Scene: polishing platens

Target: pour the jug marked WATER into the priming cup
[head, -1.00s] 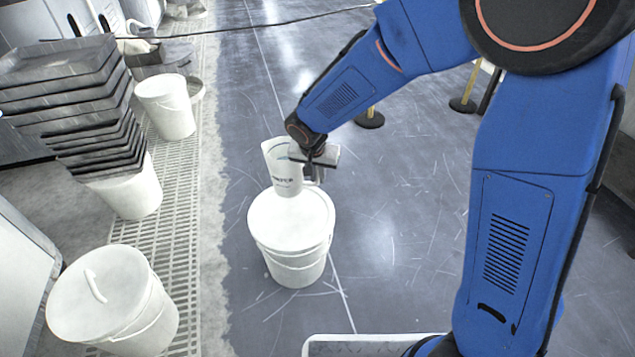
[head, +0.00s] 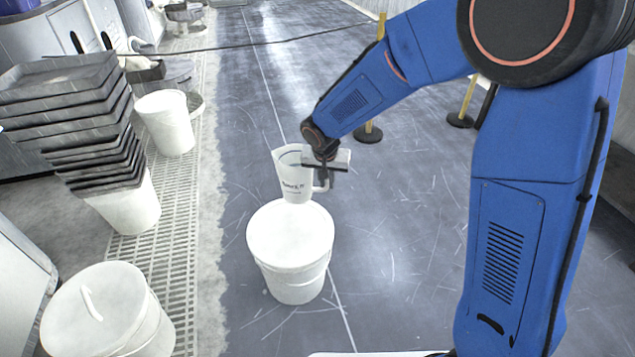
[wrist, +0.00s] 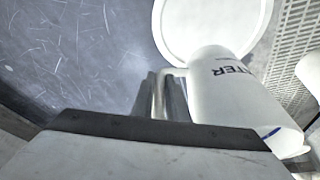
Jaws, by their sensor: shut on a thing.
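The white jug (head: 293,178) has dark lettering on its side and stands close to upright in the head view. In the wrist view the jug (wrist: 235,100) shows the letters "TER" and a blue mark near its rim. My gripper (head: 322,178) is shut on the jug's handle at its right side. The gripper's fingers also show in the wrist view (wrist: 162,98). The jug is over or just behind a white lidded bucket (head: 290,238); whether it touches the lid I cannot tell. I cannot make out a priming cup in either view.
Another lidded bucket (head: 105,315) is at the lower left. A stack of dark trays (head: 75,115) sits on a white bucket (head: 128,205) at left, with one more bucket (head: 166,122) behind. Yellow barrier posts (head: 369,133) stand behind the arm. The scratched dark floor right of the middle bucket is clear.

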